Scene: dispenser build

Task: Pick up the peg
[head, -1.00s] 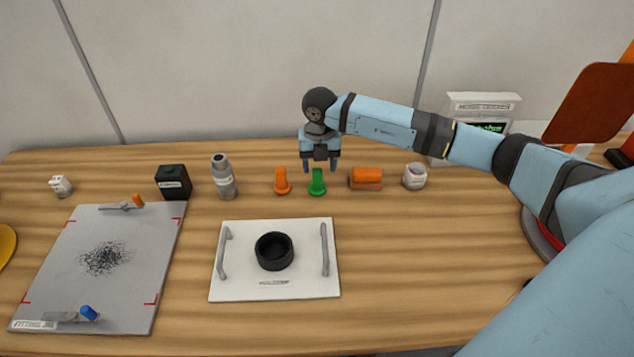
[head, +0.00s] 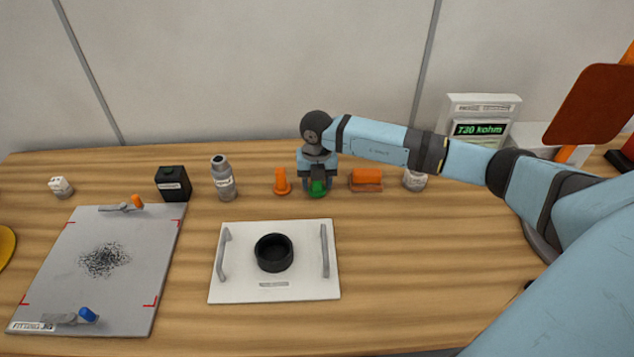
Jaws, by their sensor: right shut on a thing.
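A green peg (head: 318,188) stands upright on the wooden table, in the row of objects along the back. My right gripper (head: 317,190) points down from above and is shut on the green peg. The gripper hides the peg's upper part, and the base seems to be at table level. An orange peg (head: 282,182) of like shape stands just to the left, apart from the gripper. My left gripper is not in view.
Right of the gripper are an orange block (head: 366,179) and a white jar (head: 414,178). Left are a grey bottle (head: 223,178) and a black box (head: 173,183). In front lies a white tray (head: 317,288) with a black ring (head: 274,253). A grey mat (head: 140,270) lies left; the right front table is clear.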

